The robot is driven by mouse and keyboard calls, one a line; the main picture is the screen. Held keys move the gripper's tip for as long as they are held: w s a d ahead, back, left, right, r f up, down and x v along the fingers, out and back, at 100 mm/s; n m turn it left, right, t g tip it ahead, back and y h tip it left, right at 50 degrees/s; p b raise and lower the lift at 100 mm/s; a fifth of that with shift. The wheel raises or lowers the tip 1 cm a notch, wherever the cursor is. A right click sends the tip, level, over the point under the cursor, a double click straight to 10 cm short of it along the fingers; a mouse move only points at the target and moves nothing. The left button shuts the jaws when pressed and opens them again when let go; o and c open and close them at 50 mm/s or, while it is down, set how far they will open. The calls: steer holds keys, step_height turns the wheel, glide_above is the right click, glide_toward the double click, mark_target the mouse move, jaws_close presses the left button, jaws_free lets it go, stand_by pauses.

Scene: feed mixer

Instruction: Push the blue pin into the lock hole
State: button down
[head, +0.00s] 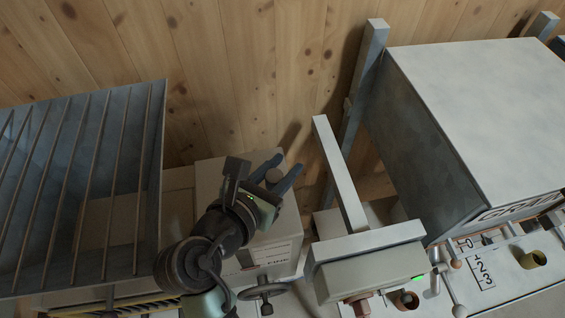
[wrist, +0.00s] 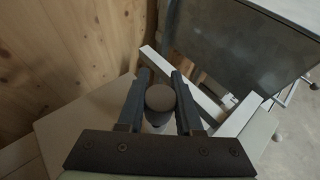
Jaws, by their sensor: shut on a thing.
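My gripper (head: 277,172) is shut on a round grey-brown knob (head: 274,175), over the pale box on the left. In the wrist view my gripper (wrist: 161,88) has one dark finger on each side of the knob (wrist: 160,97); a paler stem shows just below it. I cannot make out a blue pin in either view. I cannot tell which is the lock hole.
A pale box with a FINE label (head: 280,263) and a handwheel (head: 262,291) stands below my gripper. A white bar (head: 340,170) rises just right. A barred grey bin (head: 80,180) is left, a large grey hopper (head: 480,110) right, a plank wall (head: 240,70) behind.

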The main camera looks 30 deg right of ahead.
steer(key=shift+f, duration=1.05)
steer(key=c, duration=0.5)
jaws_free()
steer(key=b+v, duration=0.3)
steer(key=v, duration=0.9)
